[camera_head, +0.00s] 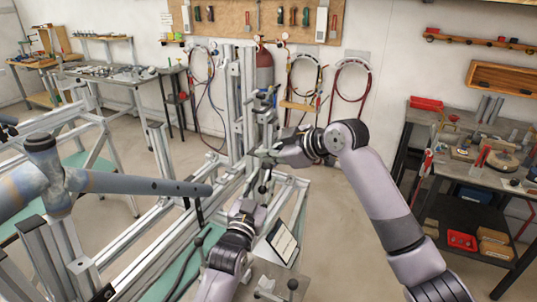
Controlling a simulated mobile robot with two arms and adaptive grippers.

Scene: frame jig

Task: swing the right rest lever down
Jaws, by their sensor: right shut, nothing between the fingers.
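The aluminium frame jig (238,95) stands in the middle of the head view, with uprights and long rails running to the lower left. Small dark-knobbed levers show on it, one near the grippers (262,189) and one lower left (199,241). I cannot tell for certain which is the right rest lever. My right gripper (262,154) is shut and empty beside the uprights, above the nearer knob. My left gripper (250,202) is lower, close to that knob; its fingers are too small to tell open or shut, or whether they touch anything.
A blue-grey tube (140,184) crosses the left side. A tablet-like panel (282,241) stands right of my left wrist. A cluttered workbench (410,116) is at the right. A red cylinder (264,70) stands behind the jig. Floor right of the jig is clear.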

